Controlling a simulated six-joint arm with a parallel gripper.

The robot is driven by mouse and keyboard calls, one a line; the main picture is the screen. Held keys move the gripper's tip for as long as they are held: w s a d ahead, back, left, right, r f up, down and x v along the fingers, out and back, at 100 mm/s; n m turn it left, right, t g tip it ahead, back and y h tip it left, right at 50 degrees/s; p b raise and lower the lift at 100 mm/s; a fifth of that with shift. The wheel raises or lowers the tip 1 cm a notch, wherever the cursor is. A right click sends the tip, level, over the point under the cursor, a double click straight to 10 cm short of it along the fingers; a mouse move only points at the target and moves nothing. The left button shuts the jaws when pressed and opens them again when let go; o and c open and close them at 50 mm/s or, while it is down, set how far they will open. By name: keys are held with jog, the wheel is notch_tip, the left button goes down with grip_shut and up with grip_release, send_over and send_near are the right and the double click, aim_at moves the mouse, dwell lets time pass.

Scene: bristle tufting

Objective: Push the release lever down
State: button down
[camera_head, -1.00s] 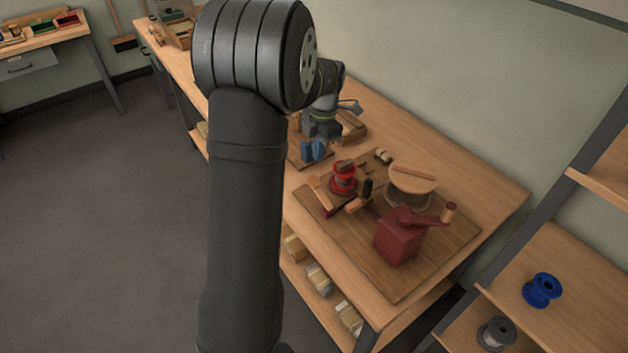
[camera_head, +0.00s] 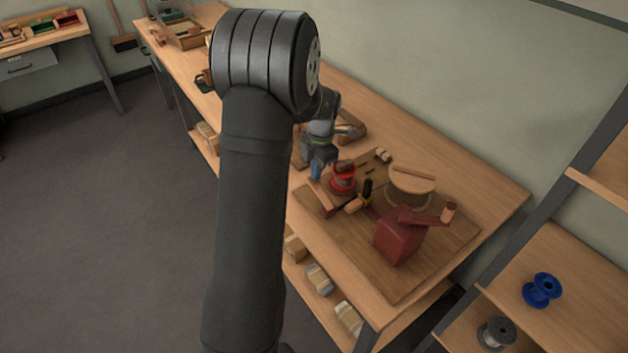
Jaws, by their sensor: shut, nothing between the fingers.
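My gripper (camera_head: 316,172) is shut and empty, with its blue fingertips pointing down at the left edge of the dark wooden board (camera_head: 400,285). The fingertips are at the upper end of a small wooden lever-like piece (camera_head: 325,193), left of the red spool (camera_head: 343,178); I take this piece for the release lever. The gripper partly covers it, and I cannot tell whether they touch or how far down the piece is. A dark red block with a crank arm (camera_head: 400,240) stands on the board. A black upright knob (camera_head: 367,187) stands right of the spool.
A round drum with a wooden lid (camera_head: 412,180) stands behind the red block. Small wooden pieces (camera_head: 383,155) lie near the board's back edge. Bare bench (camera_head: 460,170) is free at the back right. My arm hides part of the bench's left side.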

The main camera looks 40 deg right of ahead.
jog(key=shift+f, duration=0.15)
jog(key=shift+f, duration=1.5)
jog(key=shift+d+r, duration=0.3)
jog(key=shift+d, duration=0.5)
jog(key=shift+d+r, duration=0.3)
jog(key=shift+d, duration=0.45)
notch_tip(320, 180, up, 17)
jog(key=d, duration=0.1)
jog(key=shift+d+r, duration=0.2)
jog(key=shift+d, duration=0.1)
jog(key=shift+f, duration=0.1)
